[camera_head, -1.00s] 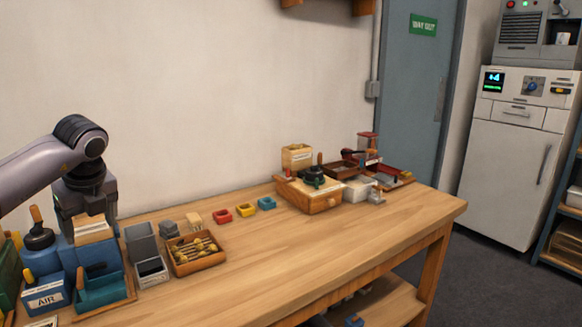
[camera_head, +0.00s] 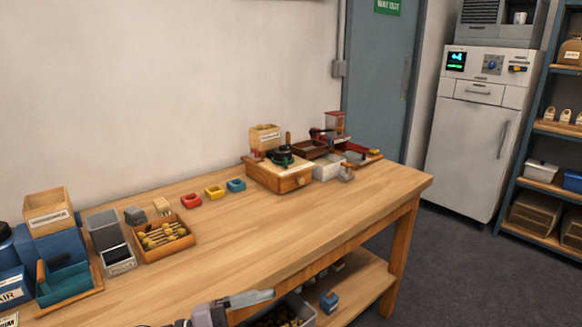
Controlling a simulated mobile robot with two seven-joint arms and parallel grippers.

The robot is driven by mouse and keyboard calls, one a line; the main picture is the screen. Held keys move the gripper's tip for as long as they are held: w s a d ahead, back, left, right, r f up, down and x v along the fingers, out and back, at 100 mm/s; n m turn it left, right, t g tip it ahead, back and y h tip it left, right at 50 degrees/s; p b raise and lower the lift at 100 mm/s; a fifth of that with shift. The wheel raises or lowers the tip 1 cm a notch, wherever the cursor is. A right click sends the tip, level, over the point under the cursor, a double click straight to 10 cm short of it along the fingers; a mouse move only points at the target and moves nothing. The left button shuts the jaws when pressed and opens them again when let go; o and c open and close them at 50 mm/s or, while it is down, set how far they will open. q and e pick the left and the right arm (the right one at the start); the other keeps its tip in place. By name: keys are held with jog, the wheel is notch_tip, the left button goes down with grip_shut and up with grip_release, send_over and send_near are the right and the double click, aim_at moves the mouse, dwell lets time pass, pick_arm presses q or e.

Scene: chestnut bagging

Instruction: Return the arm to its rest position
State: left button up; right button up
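One of my grippers (camera_head: 258,297) shows at the bottom of the head view, in front of the table's near edge. It reaches in from the bottom edge, lower left, and points right, so I take it to be the left one. Its grey fingers are seen edge-on, and I cannot tell whether they are open or shut. Nothing is seen in them. My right gripper is not in view.
The wooden table (camera_head: 300,222) has a clear middle. At its left are a light wooden box (camera_head: 50,215), a teal tray (camera_head: 66,285) and a brown tray (camera_head: 165,252). Several items crowd its far right end. A bin (camera_head: 304,309) sits under the table.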

pick_arm(q)
jog(key=s+a+f+n+t+y+b, duration=0.1)
jog(key=s+a+f+n+t+y, duration=0.1)
jog(key=a+f+n+t+y, duration=0.55)
jog(key=s+a+f+n+t+y, duration=0.25)
jog(key=f+n+y, duration=0.2)
jog(key=n, duration=0.65)
jog(key=s+a+f+n+g+y, duration=0.1)
jog(key=s+a+f+n+g, duration=0.1)
jog(key=s+f, duration=0.4)
jog(key=s+a+f+n+g+y, duration=0.2)
jog(key=s+a+f+n+g, duration=0.1)
jog(key=s+f, duration=0.2)
notch_tip(320, 180, down, 2)
jog(key=shift+s+a+y, duration=0.3)
jog(key=shift+s+a, duration=0.05)
jog(key=shift+o, duration=0.2)
